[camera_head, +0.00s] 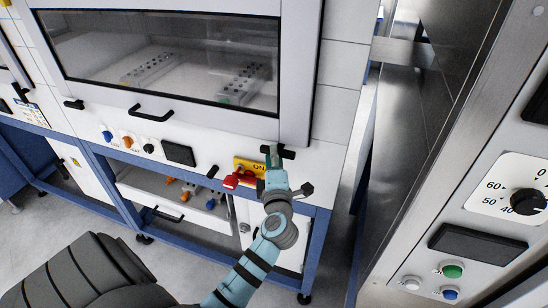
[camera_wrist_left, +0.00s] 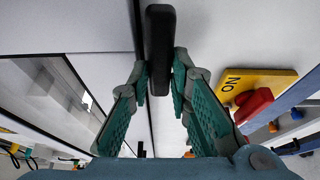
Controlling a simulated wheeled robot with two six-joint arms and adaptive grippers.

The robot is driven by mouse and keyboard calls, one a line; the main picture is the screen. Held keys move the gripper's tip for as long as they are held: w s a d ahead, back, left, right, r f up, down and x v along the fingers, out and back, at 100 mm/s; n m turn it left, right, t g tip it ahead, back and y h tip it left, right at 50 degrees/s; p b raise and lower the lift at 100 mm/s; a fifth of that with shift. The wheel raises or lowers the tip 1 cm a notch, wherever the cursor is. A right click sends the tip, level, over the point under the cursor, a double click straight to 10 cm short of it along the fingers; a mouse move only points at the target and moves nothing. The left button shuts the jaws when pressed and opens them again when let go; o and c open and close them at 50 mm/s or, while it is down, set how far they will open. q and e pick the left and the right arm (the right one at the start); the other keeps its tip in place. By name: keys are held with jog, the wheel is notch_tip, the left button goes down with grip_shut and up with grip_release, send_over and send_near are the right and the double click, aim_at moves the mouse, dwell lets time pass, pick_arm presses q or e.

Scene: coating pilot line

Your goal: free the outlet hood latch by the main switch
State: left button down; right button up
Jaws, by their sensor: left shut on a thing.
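The outlet hood latch is a small black bar (camera_head: 288,153) on the white front below the hood window's right corner. In the left wrist view the black latch (camera_wrist_left: 160,40) stands between my fingertips. My left gripper (camera_head: 272,158) is shut on it; in the left wrist view the teal fingers (camera_wrist_left: 160,78) press it from both sides. The main switch, a red handle (camera_head: 232,181) on a yellow plate (camera_head: 243,163) marked ON, sits just left of the gripper. It also shows in the left wrist view as a red handle (camera_wrist_left: 254,104). My right gripper is not in view.
The hood window (camera_head: 170,55) fills the upper left, with a black handle (camera_head: 150,116) below it. Blue, orange and black knobs and a dark panel (camera_head: 179,153) line the front. A steel cabinet with a dial (camera_head: 527,201) and buttons stands close on the right.

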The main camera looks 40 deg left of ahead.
pick_arm(q)
jog(key=c, duration=1.5)
grip_release()
